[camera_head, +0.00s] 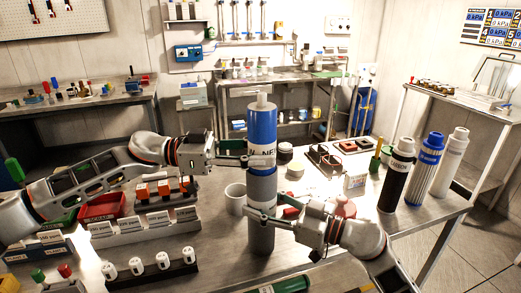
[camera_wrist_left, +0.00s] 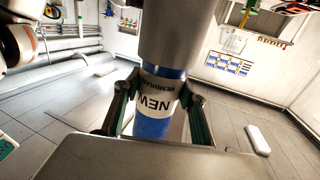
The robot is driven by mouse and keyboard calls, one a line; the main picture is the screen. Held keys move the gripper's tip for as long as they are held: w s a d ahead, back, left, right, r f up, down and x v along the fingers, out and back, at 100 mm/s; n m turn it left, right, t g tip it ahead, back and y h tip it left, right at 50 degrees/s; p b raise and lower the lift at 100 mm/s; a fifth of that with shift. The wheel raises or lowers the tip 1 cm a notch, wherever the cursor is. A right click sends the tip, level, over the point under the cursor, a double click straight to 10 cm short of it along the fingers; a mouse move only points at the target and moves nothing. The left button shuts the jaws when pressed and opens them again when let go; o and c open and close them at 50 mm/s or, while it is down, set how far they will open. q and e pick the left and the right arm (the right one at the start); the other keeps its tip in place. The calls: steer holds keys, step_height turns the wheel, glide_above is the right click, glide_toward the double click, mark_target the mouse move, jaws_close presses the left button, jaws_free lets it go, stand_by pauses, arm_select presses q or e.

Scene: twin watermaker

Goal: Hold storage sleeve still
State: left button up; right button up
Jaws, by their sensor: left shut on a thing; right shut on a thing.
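A grey storage sleeve (camera_head: 262,238) stands upright on the bench in the head view. A blue cylinder with a white NEW band (camera_head: 262,125) rises from its top, in line with it. My left gripper (camera_head: 248,160) is shut on the blue cylinder near its label, just above the sleeve. In the left wrist view its fingers flank the blue cylinder (camera_wrist_left: 153,122), and a grey cylindrical body (camera_wrist_left: 178,30) adjoins it. My right gripper (camera_head: 264,214) is shut on the grey sleeve lower down. How deep the blue cylinder sits in the sleeve is hidden.
A white mug (camera_head: 236,198) stands close left of the sleeve. Racks of labelled boxes (camera_head: 145,232) lie farther left. Black (camera_head: 397,175), blue (camera_head: 424,168) and white (camera_head: 450,162) cylinders stand at the right. Bench space between them and my right arm is fairly clear.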

arm_select(q)
steer(key=shift+f, duration=1.35)
steer(key=o, duration=1)
steer(key=shift+f, duration=0.1)
steer(key=shift+f, duration=0.1)
steer(key=shift+a, duration=0.1)
steer(key=a, duration=1.2)
steer(key=shift+s+d, duration=0.1)
arm_select(e)
steer(key=o, duration=1.5)
